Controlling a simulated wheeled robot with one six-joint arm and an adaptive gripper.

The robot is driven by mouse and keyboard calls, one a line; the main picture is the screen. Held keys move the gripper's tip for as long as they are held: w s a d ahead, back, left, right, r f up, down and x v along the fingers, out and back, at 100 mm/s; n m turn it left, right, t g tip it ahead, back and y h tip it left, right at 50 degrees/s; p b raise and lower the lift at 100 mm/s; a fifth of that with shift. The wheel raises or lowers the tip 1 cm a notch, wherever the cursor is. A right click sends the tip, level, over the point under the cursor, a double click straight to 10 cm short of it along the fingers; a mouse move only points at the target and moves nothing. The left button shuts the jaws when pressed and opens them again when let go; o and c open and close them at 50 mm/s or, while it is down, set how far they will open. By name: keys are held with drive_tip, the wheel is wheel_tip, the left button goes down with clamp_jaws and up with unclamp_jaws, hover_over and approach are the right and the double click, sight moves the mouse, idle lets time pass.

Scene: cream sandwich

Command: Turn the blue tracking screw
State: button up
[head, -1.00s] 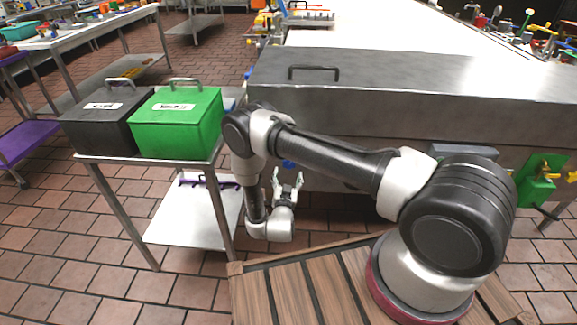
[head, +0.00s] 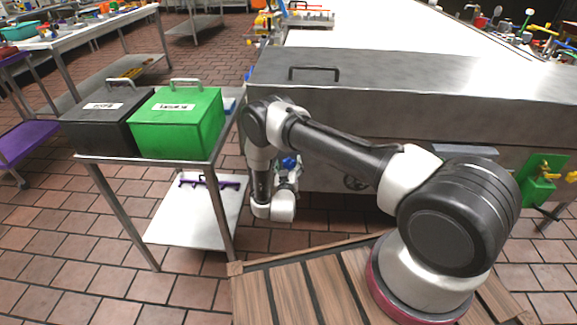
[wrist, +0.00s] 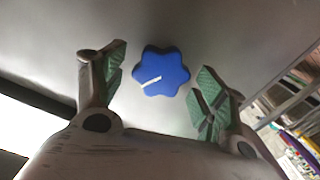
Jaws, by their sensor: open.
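The blue tracking screw (wrist: 163,72) is a lobed blue knob with a white mark, on the grey metal side of the long machine. In the wrist view it sits between and slightly beyond the two green-padded fingers of my gripper (wrist: 164,88). The fingers are spread wide, with a gap to the knob on both sides. In the head view the screw (head: 290,162) shows as a small blue spot right at my gripper (head: 286,168), partly covered by the fingers. I cannot tell whether any finger touches it.
The machine's metal cover (head: 420,85) with a black handle stands behind my arm. To the left, a metal cart (head: 226,150) carries a black box (head: 98,122) and a green box (head: 178,125). A green bracket (head: 540,182) is at the right.

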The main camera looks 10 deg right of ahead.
drive_tip(key=c, duration=1)
drive_tip(key=shift+c, duration=0.2)
drive_tip(key=shift+m, duration=0.4)
drive_tip(key=m, duration=0.5)
drive_tip(key=shift+d, duration=0.15)
drive_tip(key=m, duration=0.5)
drive_tip(key=shift+s+d+f+m, duration=0.1)
drive_tip(key=shift+s+d+m, duration=0.05)
drive_tip(key=shift+m, duration=0.25)
drive_tip(key=o, duration=1)
